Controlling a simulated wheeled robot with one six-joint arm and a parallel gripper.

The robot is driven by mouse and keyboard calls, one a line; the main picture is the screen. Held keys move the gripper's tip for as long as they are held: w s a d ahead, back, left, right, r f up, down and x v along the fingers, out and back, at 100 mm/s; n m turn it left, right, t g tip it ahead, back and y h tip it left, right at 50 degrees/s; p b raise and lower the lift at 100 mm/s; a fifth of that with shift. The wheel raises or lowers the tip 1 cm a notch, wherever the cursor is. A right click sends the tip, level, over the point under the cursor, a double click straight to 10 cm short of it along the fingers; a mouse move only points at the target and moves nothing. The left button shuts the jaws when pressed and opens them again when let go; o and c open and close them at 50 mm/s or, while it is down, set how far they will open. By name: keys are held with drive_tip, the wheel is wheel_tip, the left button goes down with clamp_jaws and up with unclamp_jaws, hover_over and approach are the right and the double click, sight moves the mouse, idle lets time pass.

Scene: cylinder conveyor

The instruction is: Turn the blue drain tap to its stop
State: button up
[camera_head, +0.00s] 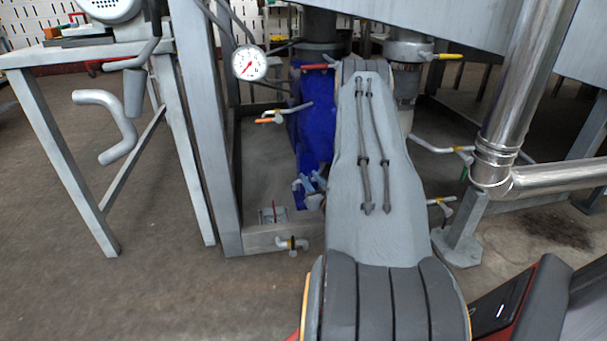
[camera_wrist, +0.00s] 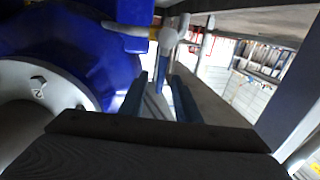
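A pale tap with a yellow-sleeved lever (camera_wrist: 128,29) is just beyond the fingertips, by the large blue body (camera_wrist: 75,38). In the head view my arm hides most of my gripper and the lower right of the blue body (camera_head: 314,125). Small pale-blue parts (camera_head: 308,184) show at the arm's left edge; I cannot tell whether they are fingers or a tap.
A grey frame (camera_head: 205,120) stands left, with a pressure gauge (camera_head: 249,63). An orange-sleeved tap (camera_head: 272,118) and a low tap (camera_head: 291,244) stick out nearby. A shiny pipe (camera_head: 495,145) and a yellow-handled tap (camera_head: 447,57) are right. Floor at lower left is clear.

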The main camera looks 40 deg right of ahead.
drive_tip(key=b+x, duration=0.1)
drive_tip(key=x, duration=0.4)
drive_tip(key=shift+b, duration=0.4)
drive_tip(key=shift+s, duration=0.1)
clamp_jaws()
